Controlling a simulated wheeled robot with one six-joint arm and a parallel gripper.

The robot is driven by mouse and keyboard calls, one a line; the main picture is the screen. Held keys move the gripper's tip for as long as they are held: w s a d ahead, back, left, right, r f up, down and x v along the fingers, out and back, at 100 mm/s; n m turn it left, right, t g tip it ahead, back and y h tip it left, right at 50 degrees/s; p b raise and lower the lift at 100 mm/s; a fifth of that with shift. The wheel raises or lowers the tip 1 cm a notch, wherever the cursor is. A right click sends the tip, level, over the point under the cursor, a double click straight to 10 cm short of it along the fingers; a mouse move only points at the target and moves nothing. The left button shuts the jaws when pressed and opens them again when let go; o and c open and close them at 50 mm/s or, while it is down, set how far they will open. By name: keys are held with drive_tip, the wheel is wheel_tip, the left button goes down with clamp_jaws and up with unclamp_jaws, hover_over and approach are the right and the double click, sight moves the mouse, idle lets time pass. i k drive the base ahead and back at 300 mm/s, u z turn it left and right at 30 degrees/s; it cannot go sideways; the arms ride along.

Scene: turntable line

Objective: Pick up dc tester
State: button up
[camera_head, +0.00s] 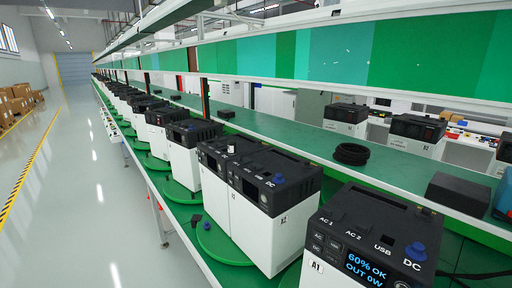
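The nearest power station (345,245) is a white box with a black top at the lower right. Its top is labelled AC 1, AC 2, USB and DC, and its screen reads "60% OK OUT 0W". A small blue round plug-like piece (416,252) stands upright at the DC label; it may be the dc tester, but no name on it can be read. A similar blue piece (279,179) sits on the station behind. Another small blue-and-dark piece (206,225) lies low, beside the second station. My gripper is not in view.
Several more stations (188,150) stand in a row on green round plates (222,245) along the line. A green shelf (300,137) behind holds a black cable coil (351,153) and a dark box (458,190). The grey aisle floor (90,200) at left is clear.

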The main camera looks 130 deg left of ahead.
sight(231, 144)
drive_tip(key=u, duration=0.8)
drive_tip(key=k, duration=0.5)
drive_tip(key=u, duration=4.05)
drive_tip(key=i, duration=1.65)
drive_tip(key=z, duration=0.2)
